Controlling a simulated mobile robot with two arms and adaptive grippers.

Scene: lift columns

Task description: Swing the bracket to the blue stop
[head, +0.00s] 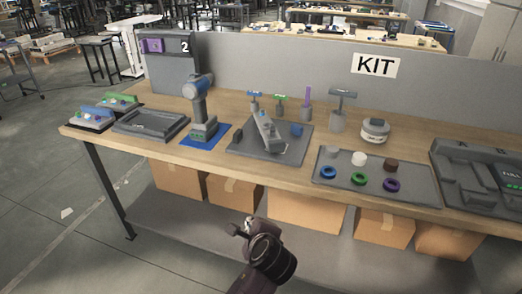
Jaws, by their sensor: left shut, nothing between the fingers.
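The bracket (265,130) looks like a light grey bar on a dark grey square plate (243,148) on the workbench. It runs from the plate's back middle toward its front. The blue stop (297,130) appears to be the short blue cylinder at the plate's right side, with a gap between it and the bracket. My left gripper (239,229) is in front of the bench, below the tabletop edge in the picture, shut and empty, and apart from the bracket. My right gripper is not in view.
Behind the plate stand tools with blue (254,94) and green (279,97) handles and a purple post (307,95). A blue-grey upright device (199,105) stands left. A tray (330,185) with coloured rings lies right. Cardboard boxes (302,212) fill the lower shelf.

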